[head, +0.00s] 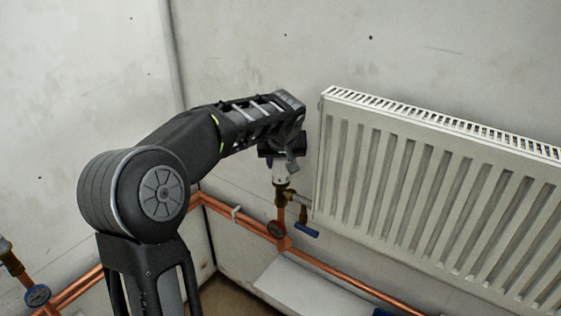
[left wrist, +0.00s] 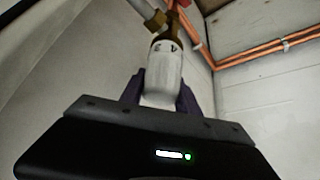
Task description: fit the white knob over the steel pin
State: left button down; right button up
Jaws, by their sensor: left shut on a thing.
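The white knob (head: 281,173) is held upright over the brass radiator valve (head: 282,195). My left gripper (head: 283,158) comes down from above and is shut on the knob. In the left wrist view the knob (left wrist: 163,72) sits between my two dark fingers (left wrist: 161,92), with small dark marks on its side. Its far end meets the brass valve body (left wrist: 168,22), and I see no gap there. The steel pin does not show; knob and valve hide it. I cannot tell how deep the knob sits. My right gripper is out of view.
A white radiator (head: 430,190) stands close to the right of the gripper. Copper pipes (head: 345,270) run low along the wall. Another valve with a blue-rimmed part (head: 38,295) is at the lower left.

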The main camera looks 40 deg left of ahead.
pick_arm(q)
jog(key=shift+f+b, duration=0.3)
dwell(0.4)
jog(key=shift+c, duration=1.6)
grip_release()
jog(key=shift+r+p, duration=3.1)
jog(key=shift+r, duration=1.3)
